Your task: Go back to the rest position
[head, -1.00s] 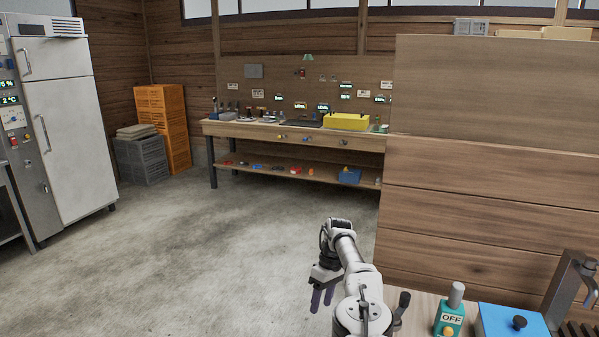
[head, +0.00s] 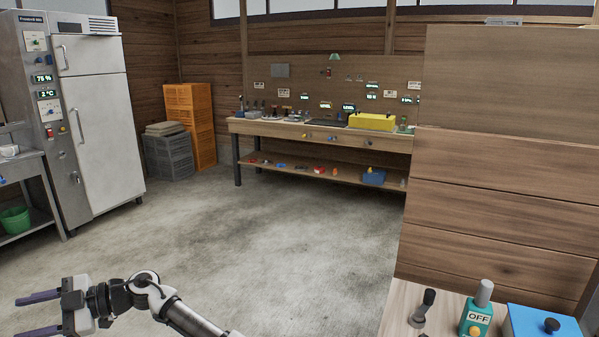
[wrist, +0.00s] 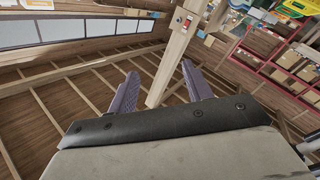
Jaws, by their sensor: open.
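My gripper (head: 38,315) is at the lower left of the head view, held out over the bare floor with its two purple fingers pointing left. The fingers are apart and nothing is between them. In the wrist view, my gripper (wrist: 155,92) shows both purple fingers spread, with a wooden post and the plank wall and ceiling beyond them. It touches nothing that I can see.
A workbench (head: 300,130), orange crates (head: 190,125) and a white fridge (head: 105,130) stand further back. The middle floor is clear.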

